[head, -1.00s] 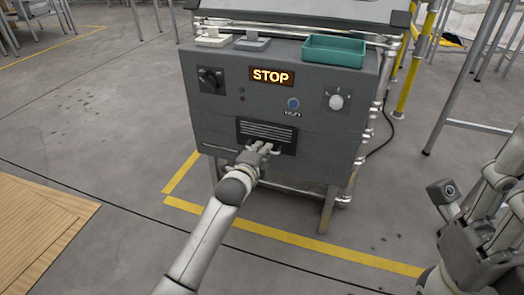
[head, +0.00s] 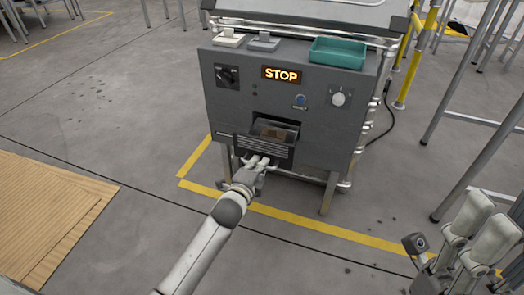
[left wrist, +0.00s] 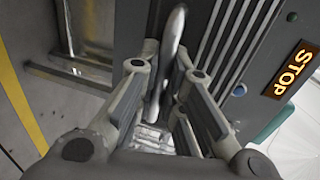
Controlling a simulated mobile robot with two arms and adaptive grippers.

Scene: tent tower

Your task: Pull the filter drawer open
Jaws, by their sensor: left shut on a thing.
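The filter drawer (head: 264,147) is a dark box with a ribbed front, low in the grey machine (head: 222,110). It stands partly out of its slot, and its open top shows something brown (head: 272,133) inside. My left gripper (head: 260,162) is at the drawer's front, shut on its handle. In the left wrist view the silver handle (left wrist: 173,35) runs between the fingers of my left gripper (left wrist: 165,75), beside the ribbed front (left wrist: 222,40). My right gripper (head: 476,225) is at the lower right, away from the machine; its jaw state is unclear.
A lit STOP sign (head: 281,74), a black rotary switch (head: 227,76) and a white knob (head: 339,99) are on the machine's face. A teal tray (head: 338,53) sits on top. A wooden surface (head: 45,215) is at the lower left. Floor in front is clear.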

